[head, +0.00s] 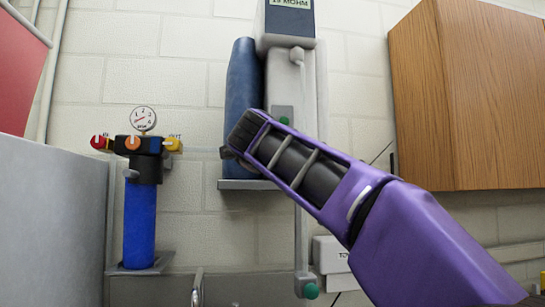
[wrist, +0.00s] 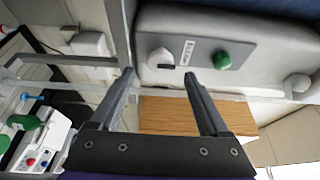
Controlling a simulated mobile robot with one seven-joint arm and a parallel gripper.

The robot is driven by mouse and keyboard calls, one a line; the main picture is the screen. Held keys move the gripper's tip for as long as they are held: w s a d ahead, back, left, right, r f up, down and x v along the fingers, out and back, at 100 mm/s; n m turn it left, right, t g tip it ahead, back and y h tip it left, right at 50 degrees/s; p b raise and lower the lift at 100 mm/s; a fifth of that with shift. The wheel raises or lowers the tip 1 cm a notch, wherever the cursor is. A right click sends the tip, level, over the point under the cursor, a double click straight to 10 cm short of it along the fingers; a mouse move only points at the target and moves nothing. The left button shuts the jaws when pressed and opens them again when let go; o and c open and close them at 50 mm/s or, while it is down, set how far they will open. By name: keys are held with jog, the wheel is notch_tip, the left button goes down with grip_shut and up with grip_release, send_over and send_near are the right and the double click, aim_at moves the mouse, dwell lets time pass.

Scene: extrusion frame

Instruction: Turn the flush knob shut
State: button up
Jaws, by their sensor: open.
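In the wrist view a grey panel (wrist: 183,78) on the purifier's pale body carries a round white knob (wrist: 161,58), a small label (wrist: 188,52) and a green knob (wrist: 221,60). I cannot read the label, so I cannot tell which knob is the flush knob. My gripper (wrist: 159,76) is open and empty; the white knob shows between its fingertips, apart from them. The green knob lies right of the right finger. In the head view my gripper (head: 238,136) overlaps the wall-mounted purifier (head: 305,85); a green part (head: 284,120) shows beside it, and the white knob is hidden.
A blue cylinder (head: 243,75) stands close behind my gripper on a grey shelf (head: 248,184). A blue filter with gauge (head: 144,118) and coloured knobs is at left. A wooden cabinet (head: 460,95) hangs at right. A green-tipped tap (head: 311,290) hangs below.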

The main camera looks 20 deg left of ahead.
jog(key=s+d+b, duration=0.1)
jog(key=s+d, duration=0.1)
jog(key=s, duration=1)
jog(key=shift+s+b, duration=0.3)
